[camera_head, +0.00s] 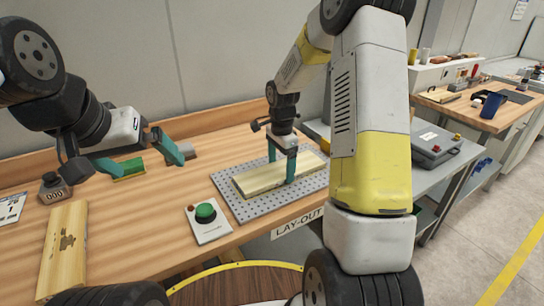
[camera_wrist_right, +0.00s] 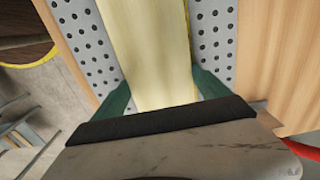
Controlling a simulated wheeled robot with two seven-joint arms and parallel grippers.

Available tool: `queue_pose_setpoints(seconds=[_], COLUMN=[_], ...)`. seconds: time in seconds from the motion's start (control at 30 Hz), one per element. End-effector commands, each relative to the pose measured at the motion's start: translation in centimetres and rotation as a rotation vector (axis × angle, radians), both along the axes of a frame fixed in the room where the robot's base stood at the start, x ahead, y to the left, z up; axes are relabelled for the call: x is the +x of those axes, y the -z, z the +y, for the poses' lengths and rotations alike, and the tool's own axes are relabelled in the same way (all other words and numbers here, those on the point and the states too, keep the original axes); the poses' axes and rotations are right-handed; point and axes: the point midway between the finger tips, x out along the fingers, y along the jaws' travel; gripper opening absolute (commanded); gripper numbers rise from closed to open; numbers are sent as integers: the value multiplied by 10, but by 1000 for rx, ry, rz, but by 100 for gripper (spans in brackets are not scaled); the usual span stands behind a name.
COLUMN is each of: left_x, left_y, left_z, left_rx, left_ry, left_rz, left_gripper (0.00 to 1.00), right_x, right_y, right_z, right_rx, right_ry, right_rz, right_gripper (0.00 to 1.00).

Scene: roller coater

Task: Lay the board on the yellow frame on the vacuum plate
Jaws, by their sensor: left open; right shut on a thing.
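The pale wooden board (camera_head: 262,179) lies lengthwise over the grey perforated vacuum plate (camera_head: 241,213). My right gripper (camera_head: 281,164) is shut across the board's width, with one green finger on each long side. In the right wrist view, the board (camera_wrist_right: 152,45) runs between the two fingers (camera_wrist_right: 162,92), with plate holes on both sides. I cannot tell whether the board touches the plate or hangs just above it. My left gripper (camera_head: 146,166) is open and empty over the back left of the bench.
A second board with a dark mark (camera_head: 64,245) lies at the front left. A green button box (camera_head: 206,214) stands left of the plate. A counter (camera_head: 54,187) stands further left.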

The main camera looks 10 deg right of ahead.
Motion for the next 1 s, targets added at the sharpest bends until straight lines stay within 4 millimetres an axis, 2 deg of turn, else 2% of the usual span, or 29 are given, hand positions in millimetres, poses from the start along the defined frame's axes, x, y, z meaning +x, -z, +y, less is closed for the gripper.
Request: queue_pose_setpoints(seconds=[0.03, 0.07, 0.1, 0.33, 0.47, 0.57, 0.9, 1.0], left_x=[0, 0, 0, 0, 0, 0, 0, 0], left_y=[0, 0, 0, 0, 0, 0, 0, 0], left_z=[0, 0, 0, 0, 0, 0, 0, 0], left_rx=[0, 0, 0, 0, 0, 0, 0, 0], left_ry=[0, 0, 0, 0, 0, 0, 0, 0], left_rz=[0, 0, 0, 0, 0, 0, 0, 0], left_gripper=[100, 100, 100, 100, 100, 100, 100, 100], right_x=[0, 0, 0, 0, 0, 1, 0, 1], right_y=[2, 1, 1, 1, -7, -23, -94, -108], right_z=[0, 0, 0, 0, 0, 0, 0, 0], right_rx=[0, 0, 0, 0, -1, -1, 0, -1], right_ry=[-1, -1, -1, 0, 0, 0, -1, 0], right_rz=[1, 1, 1, 0, -1, -5, -3, -3], right_gripper=[35, 92, 100, 100, 100, 100, 100, 100])
